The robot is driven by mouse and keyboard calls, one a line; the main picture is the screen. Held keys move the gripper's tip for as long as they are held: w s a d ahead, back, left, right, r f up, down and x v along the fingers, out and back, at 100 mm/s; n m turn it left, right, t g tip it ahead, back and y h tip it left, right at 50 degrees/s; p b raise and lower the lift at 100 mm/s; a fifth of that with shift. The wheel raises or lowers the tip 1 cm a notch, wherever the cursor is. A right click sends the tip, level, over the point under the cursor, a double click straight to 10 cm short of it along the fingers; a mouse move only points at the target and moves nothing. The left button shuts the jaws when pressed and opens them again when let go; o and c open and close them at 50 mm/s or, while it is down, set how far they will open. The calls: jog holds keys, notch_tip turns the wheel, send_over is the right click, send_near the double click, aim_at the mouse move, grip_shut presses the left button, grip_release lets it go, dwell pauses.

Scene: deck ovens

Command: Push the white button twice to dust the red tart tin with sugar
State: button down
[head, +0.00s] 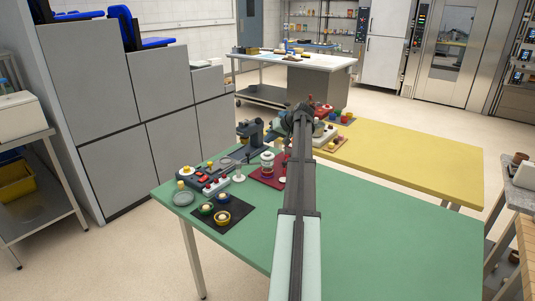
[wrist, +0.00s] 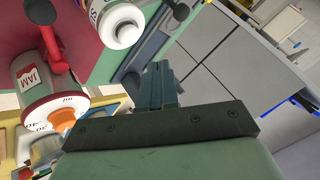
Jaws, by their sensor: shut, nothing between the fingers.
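My gripper (wrist: 162,82) shows in the wrist view with its dark fingers shut and empty. In the head view my arm hides its fingertips. In the wrist view a white JAM dispenser (wrist: 40,92) with a red rim is left of the fingers. A white canister with partly cut lettering (wrist: 118,22) is above them. Neither is held. In the head view small coloured tins stand beyond my arm; a red piece (head: 327,108) among them may be the red tart tin, too small to be sure. I cannot pick out the white button with certainty.
The green table (head: 410,245) is bare at right. A control box with red switches (head: 190,176) and a dark mat with several tins (head: 240,208) are at left. The yellow table (head: 425,158) lies beyond.

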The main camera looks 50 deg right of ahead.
aim_at(270, 153)
jog(key=shift+f, duration=1.35)
jog(key=shift+f, duration=0.2)
dwell(1.0)
jog(key=shift+f, duration=0.25)
jog(key=shift+f, duration=0.45)
dwell(0.9)
jog(key=shift+r, duration=0.9)
jog(key=shift+r, duration=0.1)
jog(key=shift+r, duration=2.4)
